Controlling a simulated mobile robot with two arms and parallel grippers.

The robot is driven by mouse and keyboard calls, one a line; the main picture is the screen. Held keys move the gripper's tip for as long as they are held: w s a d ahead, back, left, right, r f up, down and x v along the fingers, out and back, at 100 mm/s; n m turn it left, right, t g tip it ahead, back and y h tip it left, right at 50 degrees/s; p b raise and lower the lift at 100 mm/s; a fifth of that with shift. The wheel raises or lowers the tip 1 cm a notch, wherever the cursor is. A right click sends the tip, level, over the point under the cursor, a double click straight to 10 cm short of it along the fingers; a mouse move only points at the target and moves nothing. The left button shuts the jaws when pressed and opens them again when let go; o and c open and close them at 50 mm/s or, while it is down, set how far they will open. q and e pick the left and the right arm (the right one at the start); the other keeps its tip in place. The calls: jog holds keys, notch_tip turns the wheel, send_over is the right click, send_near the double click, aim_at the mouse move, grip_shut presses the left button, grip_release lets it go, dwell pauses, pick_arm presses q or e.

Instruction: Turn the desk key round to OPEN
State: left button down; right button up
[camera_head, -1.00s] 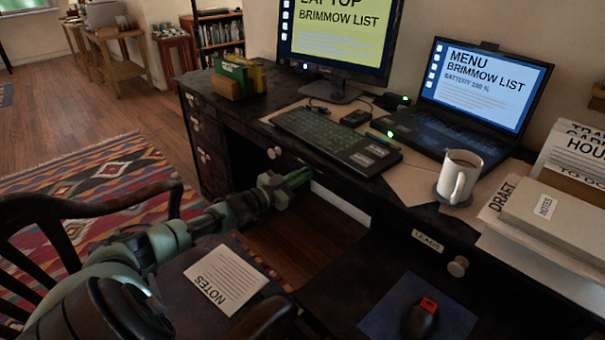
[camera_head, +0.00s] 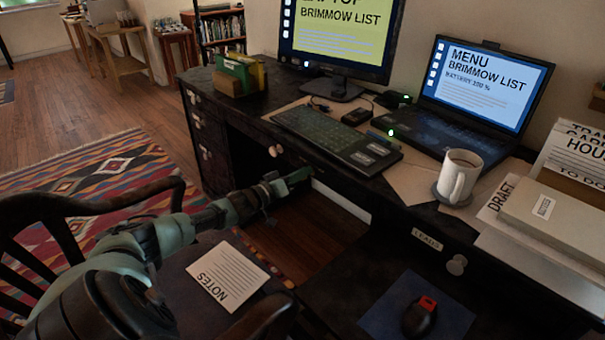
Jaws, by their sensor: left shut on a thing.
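My left gripper (camera_head: 298,178) is at the front of the dark desk (camera_head: 290,152), just below the keyboard's front edge. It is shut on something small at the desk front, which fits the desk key. The key itself is hidden by the fingers and the dark shadow, so its angle and any OPEN mark cannot be read. My right gripper is not in view.
A round drawer knob (camera_head: 276,151) sits left of the gripper. A chair (camera_head: 90,215) and a NOTES sheet (camera_head: 226,272) lie close to my left arm. A keyboard (camera_head: 325,130), laptop (camera_head: 470,95) and mug (camera_head: 459,178) stand on the desk.

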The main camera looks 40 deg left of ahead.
pick_arm(q)
jog(key=shift+n, duration=0.6)
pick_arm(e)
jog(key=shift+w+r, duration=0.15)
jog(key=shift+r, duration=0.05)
pick_arm(q)
jog(key=c, duration=1.6)
grip_release()
jog(key=shift+o, duration=0.2)
jog(key=shift+s, duration=0.1)
